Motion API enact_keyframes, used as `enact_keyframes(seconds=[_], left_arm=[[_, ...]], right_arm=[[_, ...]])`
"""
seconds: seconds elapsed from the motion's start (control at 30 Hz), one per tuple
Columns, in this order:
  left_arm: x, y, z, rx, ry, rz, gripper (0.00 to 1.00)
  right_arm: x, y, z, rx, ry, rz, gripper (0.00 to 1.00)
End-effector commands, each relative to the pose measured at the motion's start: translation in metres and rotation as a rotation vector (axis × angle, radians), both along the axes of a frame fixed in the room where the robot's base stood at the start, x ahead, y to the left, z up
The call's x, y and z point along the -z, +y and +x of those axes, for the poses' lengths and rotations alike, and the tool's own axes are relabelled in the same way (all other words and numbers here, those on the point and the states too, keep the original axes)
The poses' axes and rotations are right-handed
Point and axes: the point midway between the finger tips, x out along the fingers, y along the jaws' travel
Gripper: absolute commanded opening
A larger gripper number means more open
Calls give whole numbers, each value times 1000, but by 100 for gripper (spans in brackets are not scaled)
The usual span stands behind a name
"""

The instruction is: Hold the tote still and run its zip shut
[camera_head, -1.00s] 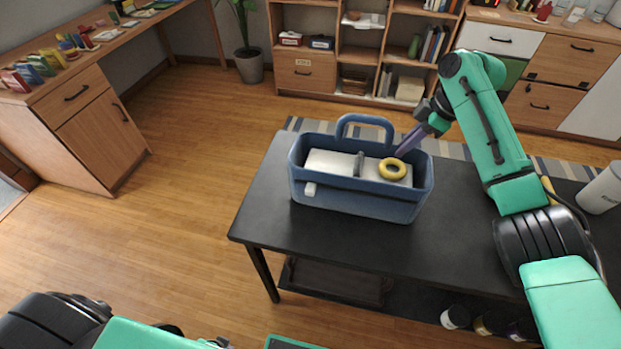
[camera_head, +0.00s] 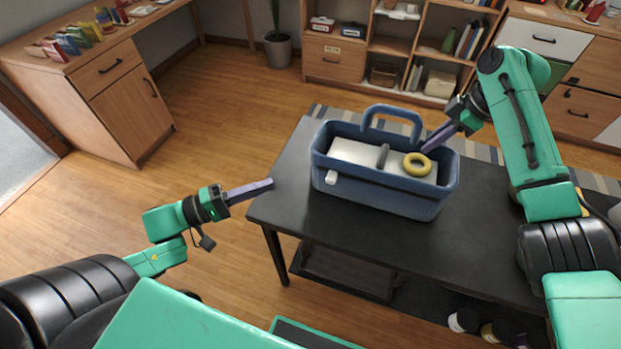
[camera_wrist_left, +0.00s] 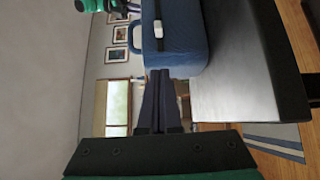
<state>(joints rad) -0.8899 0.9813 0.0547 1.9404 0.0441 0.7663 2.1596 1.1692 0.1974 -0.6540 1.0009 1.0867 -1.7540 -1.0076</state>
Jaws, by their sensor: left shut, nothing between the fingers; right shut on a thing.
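The blue tote (camera_head: 385,192) stands upright on the black table, with its arched handle raised at the back. A pale grey panel with a dark strip across it shows in its top, and a light zip tab (camera_head: 331,178) is at its left end. In the left wrist view the tote (camera_wrist_left: 185,48) and the pale tab (camera_wrist_left: 158,28) lie beyond my fingers. My left gripper (camera_head: 270,184) is shut and empty, left of the tote and apart from it. My right gripper (camera_head: 426,149) is shut on the tote's back right rim; the exact contact is hard to see.
A yellow ring (camera_head: 417,164) lies on the right part of the tote's top. The black table (camera_head: 300,215) has bare room in front of the tote. A wooden desk stands at left and shelves stand behind. Open floor lies left of the table.

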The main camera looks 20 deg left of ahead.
Motion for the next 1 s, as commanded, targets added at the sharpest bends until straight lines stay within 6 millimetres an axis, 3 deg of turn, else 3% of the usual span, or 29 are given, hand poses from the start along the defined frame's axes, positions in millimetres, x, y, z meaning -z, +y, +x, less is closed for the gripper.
enact_keyframes(seconds=[0.37, 0.6, 1.0], left_arm=[[-4, -58, 58, -2, -8, 1, 0], [-2, -92, 54, -4, 0, 1, 0], [-2, -96, 54, -3, -1, 4, 0]], right_arm=[[-1, 1, 0, 0, -2, 2, 0], [-1, 0, 0, 0, -2, 2, 0], [-1, 1, 0, -1, -1, 2, 0]])
